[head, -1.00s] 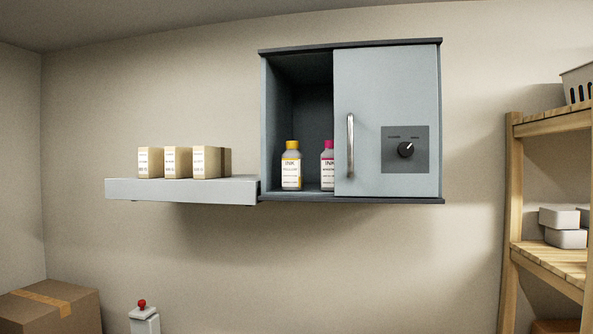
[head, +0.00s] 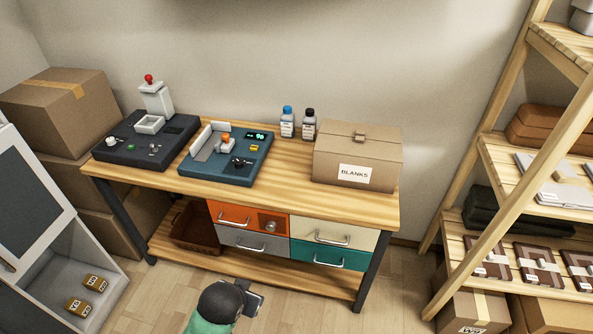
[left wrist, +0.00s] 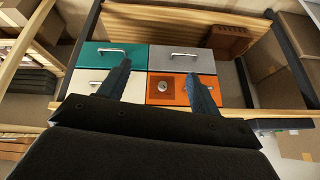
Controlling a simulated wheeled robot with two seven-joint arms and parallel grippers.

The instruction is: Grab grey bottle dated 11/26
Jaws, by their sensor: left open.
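Two small grey-white bottles stand at the back of the wooden workbench (head: 290,185) in the head view. One is a bottle with a blue cap (head: 287,122), the other a bottle with a black cap (head: 309,125). Their labels are too small to read, so I cannot tell any date. My left gripper (left wrist: 159,74) is open and empty in the left wrist view, with the drawer fronts beyond its fingers. It is low in front of the bench, well apart from the bottles. My right gripper is not in view.
A cardboard box marked BLANKS (head: 358,157) stands right of the bottles. A blue-green machine (head: 200,172) and a dark machine with a red knob (head: 130,145) stand to the left. Below the benchtop are an orange drawer (head: 235,218) and other drawers. A wooden shelf (head: 490,150) is at right.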

